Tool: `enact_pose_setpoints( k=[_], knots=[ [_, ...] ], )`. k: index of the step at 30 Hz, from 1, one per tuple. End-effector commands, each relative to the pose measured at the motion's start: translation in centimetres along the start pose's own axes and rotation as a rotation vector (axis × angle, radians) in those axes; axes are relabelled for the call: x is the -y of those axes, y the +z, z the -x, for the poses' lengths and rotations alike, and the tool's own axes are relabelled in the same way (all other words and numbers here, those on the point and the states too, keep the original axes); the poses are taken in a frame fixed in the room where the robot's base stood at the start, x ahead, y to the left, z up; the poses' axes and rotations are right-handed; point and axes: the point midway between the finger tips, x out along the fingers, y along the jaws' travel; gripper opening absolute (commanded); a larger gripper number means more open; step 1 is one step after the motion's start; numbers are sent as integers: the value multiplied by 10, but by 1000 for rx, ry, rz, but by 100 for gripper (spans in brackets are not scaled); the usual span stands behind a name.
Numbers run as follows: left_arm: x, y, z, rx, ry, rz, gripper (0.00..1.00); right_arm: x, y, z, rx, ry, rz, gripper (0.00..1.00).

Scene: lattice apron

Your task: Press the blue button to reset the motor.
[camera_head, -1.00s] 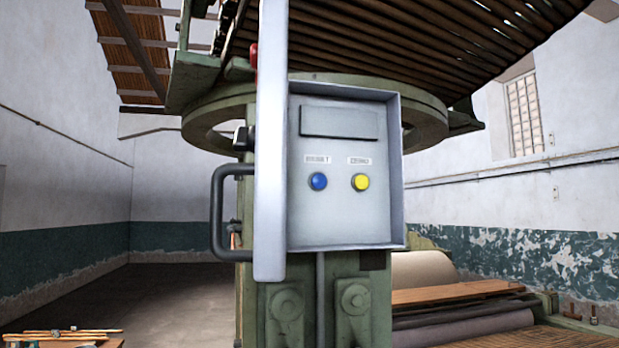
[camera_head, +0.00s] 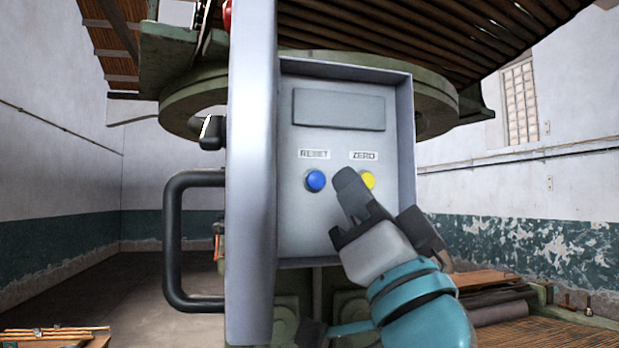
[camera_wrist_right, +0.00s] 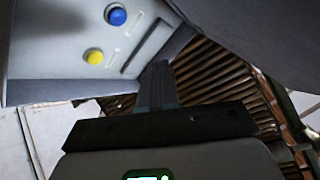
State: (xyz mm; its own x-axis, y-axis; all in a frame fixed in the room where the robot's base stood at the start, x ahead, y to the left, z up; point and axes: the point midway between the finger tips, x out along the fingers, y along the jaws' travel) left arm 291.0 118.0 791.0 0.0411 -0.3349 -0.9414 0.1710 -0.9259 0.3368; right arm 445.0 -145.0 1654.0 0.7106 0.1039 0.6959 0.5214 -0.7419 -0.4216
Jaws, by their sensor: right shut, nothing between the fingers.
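The blue button (camera_head: 316,181) sits under a RESET label on a grey control panel (camera_head: 305,225). It also shows near the top of the right wrist view (camera_wrist_right: 117,16). A yellow button (camera_head: 368,180) under a ZERO label is to its right, partly covered by my gripper; it shows in the right wrist view (camera_wrist_right: 94,57). My right gripper (camera_head: 347,180) is shut and empty, its tip in front of the panel between the two buttons. In the head view the tip appears just right of the blue button, apart from it. My left gripper is not in view.
The panel box has an open door (camera_head: 252,180) with a black handle (camera_head: 170,240) on its left side. A green ring frame with slats stands behind. Open floor (camera_head: 130,290) lies at left.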

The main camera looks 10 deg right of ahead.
Motion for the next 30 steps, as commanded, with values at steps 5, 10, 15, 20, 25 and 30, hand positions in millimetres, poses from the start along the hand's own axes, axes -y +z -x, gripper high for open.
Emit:
enact_pose_setpoints(
  k=[5, 10, 15, 20, 25, 30],
  knots=[
    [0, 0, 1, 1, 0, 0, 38, 6, -16, 2, -28, -6, -10, 0],
    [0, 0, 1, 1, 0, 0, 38, 7, -17, 3, -28, -6, -10, 0],
    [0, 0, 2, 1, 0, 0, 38, 7, -15, 1, -26, -6, -9, 0],
    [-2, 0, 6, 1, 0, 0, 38, 0, -8, -10, -25, -5, -8, 0],
    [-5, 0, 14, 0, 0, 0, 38, -13, 4, -30, -23, -5, -7, 0],
    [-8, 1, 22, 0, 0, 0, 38, -26, 17, -47, -24, -6, -9, 0]
  ],
)
